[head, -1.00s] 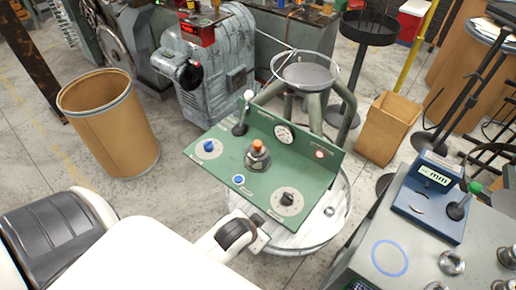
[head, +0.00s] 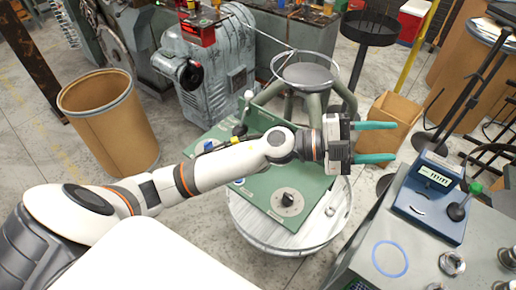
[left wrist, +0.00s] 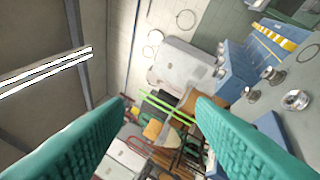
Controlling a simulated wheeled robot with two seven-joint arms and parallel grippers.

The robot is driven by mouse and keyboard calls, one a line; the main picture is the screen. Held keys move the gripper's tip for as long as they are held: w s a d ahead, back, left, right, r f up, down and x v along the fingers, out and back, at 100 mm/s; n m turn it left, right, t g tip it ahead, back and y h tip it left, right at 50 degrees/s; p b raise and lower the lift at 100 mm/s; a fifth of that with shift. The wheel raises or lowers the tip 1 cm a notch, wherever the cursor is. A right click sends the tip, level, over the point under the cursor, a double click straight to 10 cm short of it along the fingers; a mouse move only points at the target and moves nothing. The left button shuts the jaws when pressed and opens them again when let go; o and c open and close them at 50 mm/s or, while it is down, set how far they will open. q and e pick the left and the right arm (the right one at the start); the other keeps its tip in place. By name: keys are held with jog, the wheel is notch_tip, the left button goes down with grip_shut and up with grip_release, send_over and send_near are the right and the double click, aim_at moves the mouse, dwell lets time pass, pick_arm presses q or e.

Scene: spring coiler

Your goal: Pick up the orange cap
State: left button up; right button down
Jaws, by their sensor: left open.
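My left arm reaches across the green control panel (head: 312,180) in the head view. The orange cap is hidden behind this arm now; one second ago it showed on top of a stepped metal post mid-panel. My left gripper (head: 376,142) is open and empty, its two teal fingers pointing right, beyond the panel's right edge. In the left wrist view the teal fingers (left wrist: 160,115) stand wide apart with nothing between them, and I cannot make out the cap there. My right gripper is in neither view.
A black knob (head: 287,198) sits on the panel's front part. A grey bench (head: 345,262) with a blue gauge stand (head: 430,205) stands to the right. A cardboard box (head: 400,113) is behind the gripper, and a brown drum (head: 110,125) stands at the left.

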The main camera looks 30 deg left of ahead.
pick_arm(q)
jog(key=a+f+m+g+y, duration=0.6)
jog(key=a+f+g+y, duration=0.2)
jog(key=f+y, duration=0.1)
jog(key=w+a+n+g+y, duration=0.1)
jog(key=w+a+n+y, duration=0.15)
jog(key=a+y, duration=1.25)
jog(key=a+f+h, duration=0.1)
jog(key=a, duration=0.1)
jog(key=a+f+h+p, duration=0.1)
jog(key=a+h, duration=0.1)
jog(key=a+f+n+h+p, duration=0.1)
jog(key=a+f+h, duration=0.1)
jog(key=shift+s+a+f, duration=0.1)
jog(key=shift+s+a, duration=0.05)
jog(key=shift+f, duration=0.65)
jog(key=shift+f+p, duration=0.3)
jog(key=shift+p, duration=0.25)
jog(key=f, duration=0.1)
jog(key=f+p, duration=0.1)
jog(key=f, duration=0.1)
jog(key=shift+w+f+p, duration=0.25)
jog(key=shift+f+p, duration=0.1)
jog(key=shift+f, duration=0.45)
